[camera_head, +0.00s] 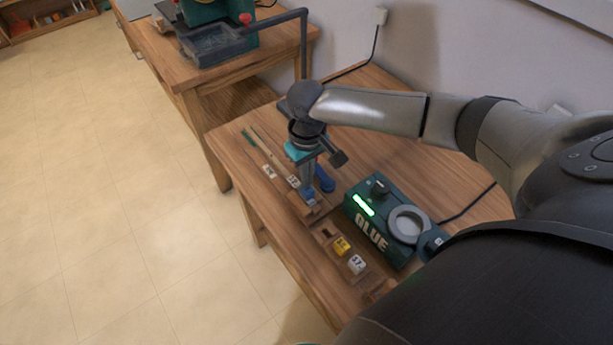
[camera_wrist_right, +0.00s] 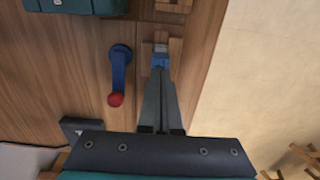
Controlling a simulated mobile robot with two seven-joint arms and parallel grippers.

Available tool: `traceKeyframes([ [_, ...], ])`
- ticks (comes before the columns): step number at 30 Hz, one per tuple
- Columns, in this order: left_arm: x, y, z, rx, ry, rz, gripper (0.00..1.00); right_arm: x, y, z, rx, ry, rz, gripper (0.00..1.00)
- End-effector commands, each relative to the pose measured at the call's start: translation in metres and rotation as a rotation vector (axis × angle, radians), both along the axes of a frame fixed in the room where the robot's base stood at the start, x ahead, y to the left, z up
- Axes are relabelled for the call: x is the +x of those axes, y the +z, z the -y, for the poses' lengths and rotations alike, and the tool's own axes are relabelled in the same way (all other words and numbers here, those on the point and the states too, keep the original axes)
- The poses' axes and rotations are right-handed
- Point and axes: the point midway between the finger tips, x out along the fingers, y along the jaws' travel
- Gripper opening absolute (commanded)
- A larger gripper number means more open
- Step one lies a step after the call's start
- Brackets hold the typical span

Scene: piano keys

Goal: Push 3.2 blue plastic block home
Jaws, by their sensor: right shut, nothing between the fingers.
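My right gripper (camera_head: 308,190) points down over the wooden rail on the workbench, with its fingers together. In the right wrist view the fingertips (camera_wrist_right: 161,70) are right at a small blue block (camera_wrist_right: 160,58) that sits in a wooden slot. The fingers look to be at or touching the block's near side, not around it; exact contact cannot be told. The block's lower part is hidden by the fingers. In the head view the block is mostly hidden behind the fingers. My left gripper is not in view.
A blue lever (camera_wrist_right: 120,68) with a red knob stands beside the fingers. A green glue machine (camera_head: 369,230) is to the right. White blocks (camera_head: 293,181) lie along the rail at left; a yellow block (camera_head: 342,246) and a white block (camera_head: 357,264) sit nearer the front.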

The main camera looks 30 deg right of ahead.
Motion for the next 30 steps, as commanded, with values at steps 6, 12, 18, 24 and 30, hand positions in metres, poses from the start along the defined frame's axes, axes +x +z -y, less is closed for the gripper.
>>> traceKeyframes([
  [6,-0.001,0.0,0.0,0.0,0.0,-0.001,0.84,0.0,0.0,0.0,0.0,0.0,0.0,0.0],
  [12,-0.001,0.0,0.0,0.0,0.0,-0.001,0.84,0.0,-0.001,0.0,0.0,0.0,0.0,0.0],
  [18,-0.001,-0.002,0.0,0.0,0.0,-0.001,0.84,0.0,-0.004,0.0,0.0,0.0,0.0,0.0],
  [24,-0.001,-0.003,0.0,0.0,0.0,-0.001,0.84,0.0,-0.007,0.0,0.0,0.0,-0.001,0.0],
  [30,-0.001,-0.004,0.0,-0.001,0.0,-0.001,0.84,0.0,-0.01,0.0,0.001,0.0,-0.001,0.0],
])
